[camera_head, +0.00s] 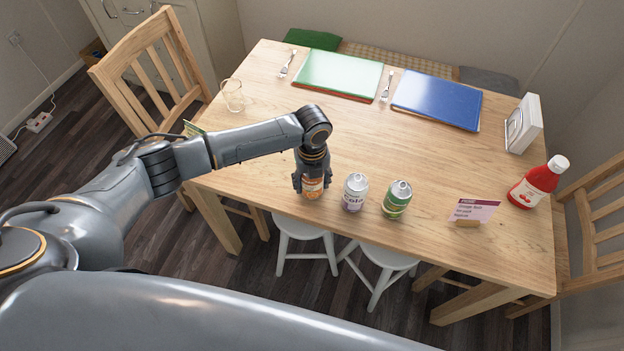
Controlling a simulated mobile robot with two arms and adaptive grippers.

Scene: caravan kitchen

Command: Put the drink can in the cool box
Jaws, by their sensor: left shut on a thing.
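My left gripper (312,184) points down at the near edge of the wooden table (430,150). It is shut on an orange drink can (313,190), which is upright and partly hidden by the fingers. I cannot tell whether this can touches the table. A white and purple cola can (355,193) stands just to its right. A green can (397,200) stands further right. No cool box shows in this view. My right gripper is not in view.
A menu card (473,210), a ketchup bottle (539,183) and a napkin holder (523,124) stand at the right. A glass (232,95) stands far left. White stools (303,237) are below the near edge.

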